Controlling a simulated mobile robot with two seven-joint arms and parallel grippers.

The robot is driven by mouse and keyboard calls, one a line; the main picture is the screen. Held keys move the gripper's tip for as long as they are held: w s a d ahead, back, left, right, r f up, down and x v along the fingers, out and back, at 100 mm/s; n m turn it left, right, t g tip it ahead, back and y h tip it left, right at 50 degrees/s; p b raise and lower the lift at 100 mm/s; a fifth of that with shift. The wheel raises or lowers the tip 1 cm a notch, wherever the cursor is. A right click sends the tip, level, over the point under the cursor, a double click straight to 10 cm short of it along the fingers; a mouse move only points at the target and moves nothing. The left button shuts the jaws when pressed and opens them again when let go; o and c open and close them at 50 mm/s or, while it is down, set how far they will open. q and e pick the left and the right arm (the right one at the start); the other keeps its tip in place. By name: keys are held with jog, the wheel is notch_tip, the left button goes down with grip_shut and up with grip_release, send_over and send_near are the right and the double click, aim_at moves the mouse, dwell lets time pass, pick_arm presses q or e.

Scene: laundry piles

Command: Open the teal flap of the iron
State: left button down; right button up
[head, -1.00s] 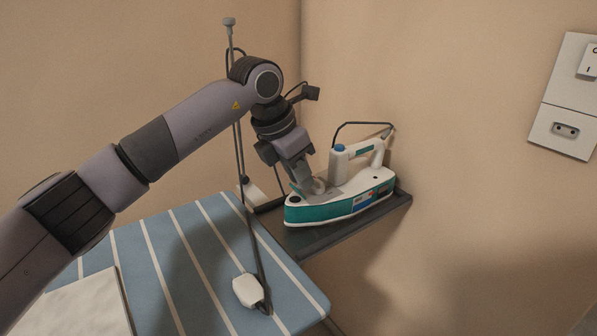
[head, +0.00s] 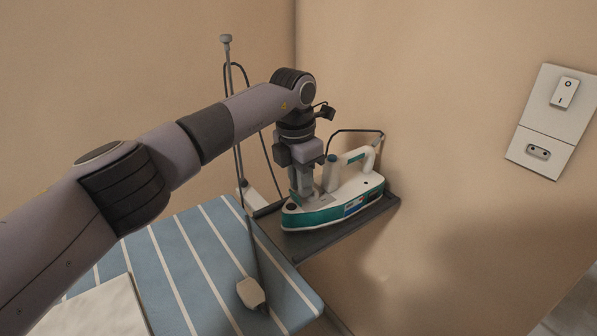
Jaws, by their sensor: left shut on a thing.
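The white and teal iron (head: 345,199) rests on a dark grey shelf at the corner, its nose to the left and its handle to the right. My left gripper (head: 306,199) points down over the front top of the iron. Its fingers are shut at the place of the teal flap, which they mostly hide. I cannot make out how far the flap is tilted. My right gripper is not in view.
The dark shelf (head: 318,241) adjoins the blue striped ironing board (head: 188,262). A white plug piece (head: 251,293) on a cord lies on the board, with pale cloth at lower left. A wall switch and socket panel (head: 553,121) is at right.

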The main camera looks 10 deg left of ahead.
pick_arm(q)
jog(key=shift+w+d+y+p, duration=0.1)
jog(key=shift+d+y+p, duration=0.15)
jog(key=shift+p, duration=0.25)
jog(key=c, duration=1.1)
grip_release()
jog(key=shift+o, duration=0.2)
jog(key=shift+a, duration=0.1)
notch_tip(320, 180, up, 7)
jog(key=shift+r, duration=0.1)
